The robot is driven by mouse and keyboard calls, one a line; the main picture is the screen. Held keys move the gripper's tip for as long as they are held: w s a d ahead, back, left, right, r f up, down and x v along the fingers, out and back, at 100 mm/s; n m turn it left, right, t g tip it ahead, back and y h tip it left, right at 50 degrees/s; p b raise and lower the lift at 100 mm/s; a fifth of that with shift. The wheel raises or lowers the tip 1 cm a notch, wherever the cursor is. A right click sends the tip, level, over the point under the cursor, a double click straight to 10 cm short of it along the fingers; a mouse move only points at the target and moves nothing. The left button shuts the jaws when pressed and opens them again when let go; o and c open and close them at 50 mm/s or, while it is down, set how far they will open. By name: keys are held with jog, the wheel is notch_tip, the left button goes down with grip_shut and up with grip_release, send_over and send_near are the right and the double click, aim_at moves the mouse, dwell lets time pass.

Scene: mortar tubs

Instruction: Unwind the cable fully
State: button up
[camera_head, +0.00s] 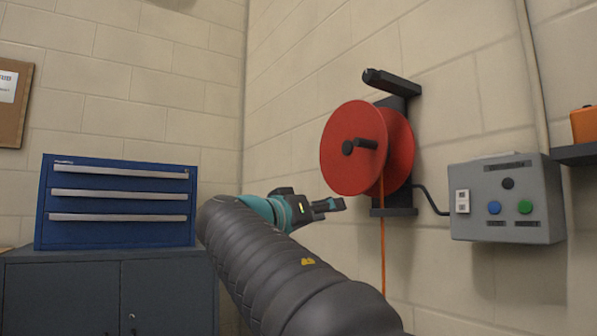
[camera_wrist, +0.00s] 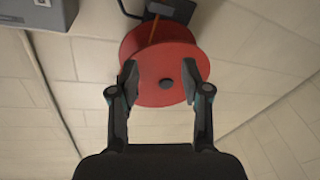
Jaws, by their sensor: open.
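A red cable reel (camera_head: 350,150) is mounted on a black bracket (camera_head: 396,212) on the block wall. A dark crank handle (camera_head: 370,143) sticks out from its front disc. An orange cable (camera_head: 382,250) hangs from the reel straight down out of view. My gripper (camera_head: 338,205) is at the lower left of the reel, apart from it in the head view. In the wrist view my gripper (camera_wrist: 162,85) is open and empty, its fingers framing the red reel (camera_wrist: 150,60). The dark hub or handle end (camera_wrist: 166,84) shows between the fingertips. The cable's lower end is hidden.
A grey control box (camera_head: 507,198) with blue, green and black buttons is on the wall right of the reel. A blue drawer chest (camera_head: 118,215) stands on a dark cabinet (camera_head: 60,295) at left. A shelf (camera_head: 577,154) holds an orange item at far right.

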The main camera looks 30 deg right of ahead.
aim_at(363, 144)
notch_tip(363, 144, up, 10)
jog(key=m+g+h, duration=0.3)
jog(key=m+h, duration=0.1)
jog(key=m, duration=0.1)
jog(key=p+x, duration=0.3)
jog(key=x, duration=0.9)
jog(key=shift+w+d+r, duration=0.1)
jog(key=shift+d+r, duration=0.1)
jog(key=shift+d, duration=0.05)
jog(key=shift+c, duration=0.2)
grip_shut()
